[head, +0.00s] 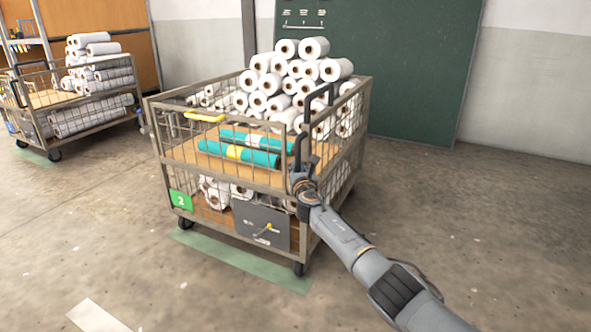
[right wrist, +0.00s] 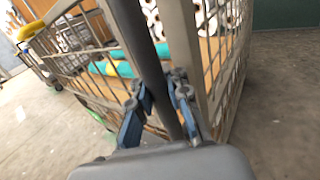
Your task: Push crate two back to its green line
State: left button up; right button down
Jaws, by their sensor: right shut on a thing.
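Crate two (head: 275,187) is a wheeled mesh cart with a green "2" plate (head: 181,200), in the middle of the head view. It is loaded with white rolls. The pale green line (head: 235,262) lies on the floor along its near side; the near casters stand at or close to the line's far edge. A dark handle (head: 298,150) is at the crate's near right corner. My right gripper (head: 302,183) is shut on this handle; in the right wrist view the dark bar (right wrist: 150,75) passes between the blue fingers (right wrist: 162,92). My left gripper is out of view.
Another loaded cart (head: 90,118) stands at the left on its own green strip. A green wall board (head: 410,70) is behind crate two. Teal rolls (head: 240,154) lie on the crate's shelf. The floor at the right and in front is clear, with a white mark (head: 97,316).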

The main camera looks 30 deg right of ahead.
jog(key=shift+s+d+f, duration=0.15)
jog(key=shift+d+f, duration=0.1)
jog(key=shift+d, duration=0.35)
jog(key=c, duration=1.3)
grip_release()
jog(key=shift+s+d, duration=0.15)
jog(key=shift+r, duration=0.1)
jog(key=v, duration=1.2)
jog(key=shift+r, duration=0.1)
